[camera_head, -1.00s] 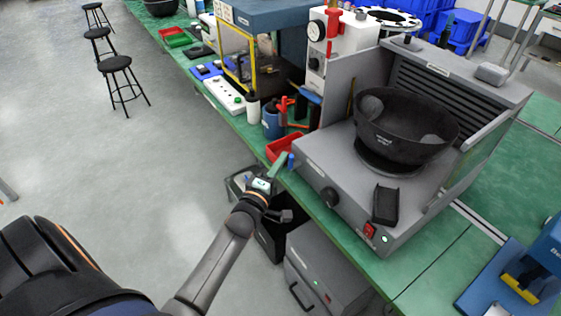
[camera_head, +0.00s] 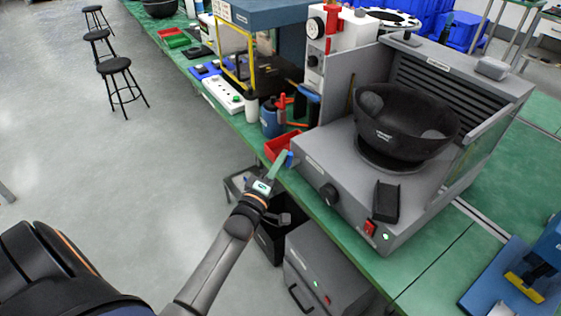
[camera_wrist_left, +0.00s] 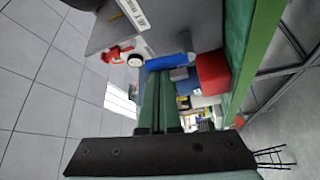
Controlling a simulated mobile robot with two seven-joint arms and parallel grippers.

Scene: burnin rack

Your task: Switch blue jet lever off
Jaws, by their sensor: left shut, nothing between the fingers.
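The blue jet lever (camera_head: 290,159) shows as a small blue cylinder at the left front edge of the grey machine, and it also shows in the left wrist view (camera_wrist_left: 168,63). My left gripper (camera_head: 280,161) has green fingers and is shut and empty. Its tips are right beside the lever in the head view. In the wrist view the fingers (camera_wrist_left: 160,76) point at the lever, which lies across their tips; I cannot tell whether they touch it. My right gripper is not in view.
The grey machine (camera_head: 318,168) holds a black bowl (camera_head: 405,125) and has a black knob and a red switch (camera_head: 370,227) in front. A red tray (camera_head: 280,147) sits close behind the lever. A blue bottle (camera_head: 270,120) stands farther back.

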